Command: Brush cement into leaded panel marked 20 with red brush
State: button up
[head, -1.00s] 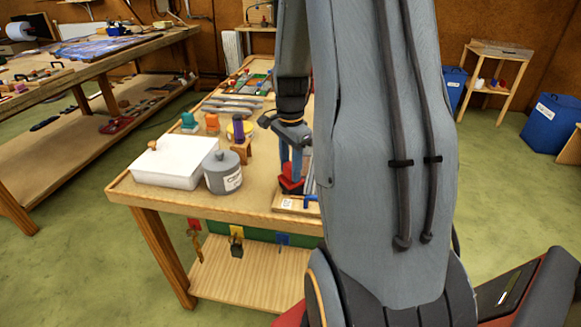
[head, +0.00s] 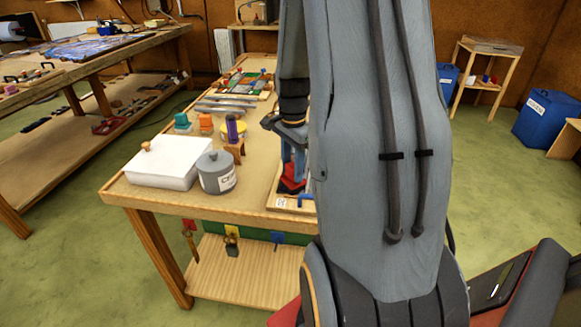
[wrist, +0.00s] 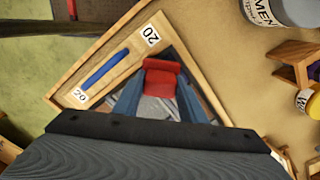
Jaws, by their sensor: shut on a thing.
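My gripper (wrist: 160,103) is shut on the red brush (wrist: 160,78), which sits between its two blue fingers. In the head view the red brush (head: 292,180) is low over the near end of the panel, partly behind my arm. The leaded panel (wrist: 150,107) lies in a wooden frame with two white tags reading 20; grey glass and dark lead show around the brush. I cannot tell whether the bristles touch it. A blue bar (wrist: 105,69) lies along the frame's end. The grey cement tub (head: 216,172) stands left of the panel.
A white lidded box (head: 165,163) stands left of the tub. A purple-topped item on a wooden stand (head: 235,138), a yellow-labelled tub and teal and orange items stand behind.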

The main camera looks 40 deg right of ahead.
jog(key=shift+s+d, duration=0.45)
jog(key=shift+s, duration=0.15)
jog(key=shift+r+p, duration=2.65)
jog(key=shift+r, duration=0.35)
